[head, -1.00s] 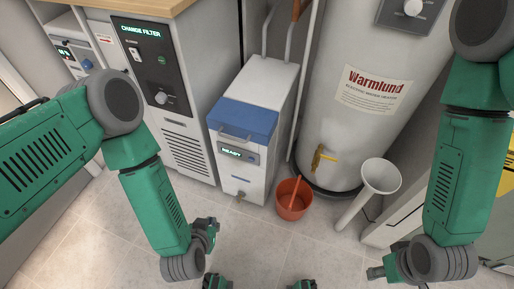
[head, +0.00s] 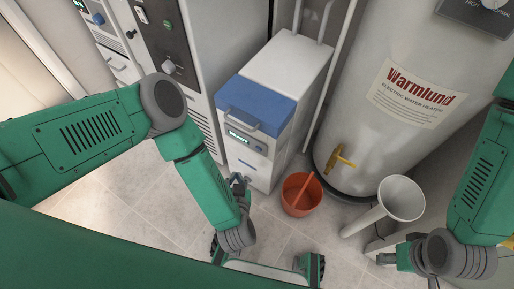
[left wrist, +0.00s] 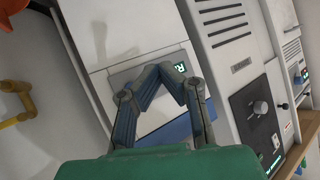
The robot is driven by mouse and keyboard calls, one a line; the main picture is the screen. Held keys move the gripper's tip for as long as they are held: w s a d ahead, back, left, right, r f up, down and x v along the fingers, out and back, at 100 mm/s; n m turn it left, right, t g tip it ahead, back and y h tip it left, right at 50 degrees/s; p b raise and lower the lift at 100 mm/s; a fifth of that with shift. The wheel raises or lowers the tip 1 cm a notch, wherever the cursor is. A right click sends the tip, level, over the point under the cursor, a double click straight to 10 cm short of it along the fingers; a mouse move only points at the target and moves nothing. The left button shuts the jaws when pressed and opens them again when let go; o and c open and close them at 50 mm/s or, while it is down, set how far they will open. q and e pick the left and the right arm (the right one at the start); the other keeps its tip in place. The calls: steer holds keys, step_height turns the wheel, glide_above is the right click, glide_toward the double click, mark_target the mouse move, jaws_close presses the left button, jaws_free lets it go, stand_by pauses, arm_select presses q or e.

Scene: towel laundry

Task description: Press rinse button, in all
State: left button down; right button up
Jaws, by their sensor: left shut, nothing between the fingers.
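A white machine with a blue lid (head: 258,103) stands in the middle of the head view. Its front panel (head: 246,141) has a small lit display, unreadable there. In the left wrist view the grey panel (left wrist: 125,78) lies behind my fingers, with part of the lit display (left wrist: 180,68) showing beside them. I cannot pick out a rinse button. My left gripper (head: 238,180) is shut and empty, low in front of the machine; its fingertips (left wrist: 158,68) meet before the panel. I cannot tell if they touch. My right gripper (head: 385,258) is at the lower right, away from the machine.
An orange bucket (head: 300,199) stands on the floor right of the machine. A water heater (head: 375,115) with a yellow tap (head: 341,158) is behind it. A white funnel-shaped pipe (head: 400,200) is near my right gripper. A taller cabinet (head: 215,45) stands on the left.

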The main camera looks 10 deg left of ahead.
mark_target(251, 148)
arm_select(q)
steer(key=w+d+b, duration=0.1)
steer(key=w, duration=0.1)
steer(key=w+d+b, duration=0.1)
steer(key=w, duration=0.2)
steer(key=w+d+b, duration=0.1)
steer(key=w, duration=0.2)
steer(key=shift+d+r, duration=0.1)
steer(key=shift+d, duration=0.3)
steer(key=shift+a, duration=0.45)
arm_select(e)
step_height(251, 148, down, 4)
steer(key=shift+d+r, duration=0.15)
arm_select(q)
steer(key=shift+d, duration=0.1)
steer(key=shift+d, duration=0.25)
arm_select(e)
steer(key=shift+d, duration=0.35)
arm_select(q)
steer(key=shift+a, duration=0.25)
arm_select(e)
steer(key=shift+a, duration=0.25)
